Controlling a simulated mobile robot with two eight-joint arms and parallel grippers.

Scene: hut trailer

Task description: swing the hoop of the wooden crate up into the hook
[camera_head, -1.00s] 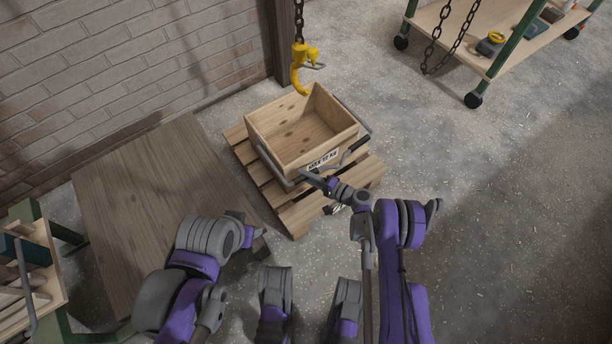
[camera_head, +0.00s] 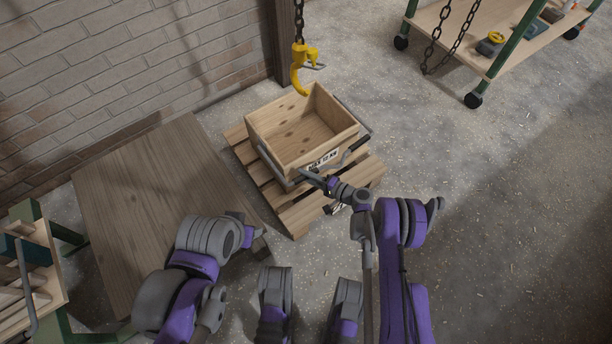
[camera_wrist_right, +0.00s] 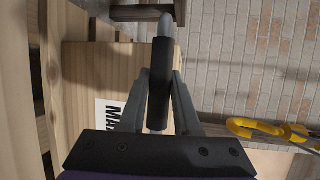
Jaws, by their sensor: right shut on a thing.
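The wooden crate (camera_head: 289,138) is open and upright, with a "MAX" label on its near face; that face also shows in the right wrist view (camera_wrist_right: 84,75). Its grey metal hoop (camera_head: 271,164) hangs low around the crate's outside, with its front bar before the near face. My right gripper (camera_head: 311,176) is at that front bar. In the right wrist view its fingers (camera_wrist_right: 160,105) are shut on the hoop's dark round grip (camera_wrist_right: 160,82).
The crate stands on a wooden pallet (camera_head: 296,218). A brown wooden tabletop (camera_head: 150,190) lies to its left, near a brick wall (camera_head: 120,70). A post (camera_head: 283,40) stands behind the hook. A wheeled cart (camera_head: 515,45) is at the upper right. The floor to the right is clear.

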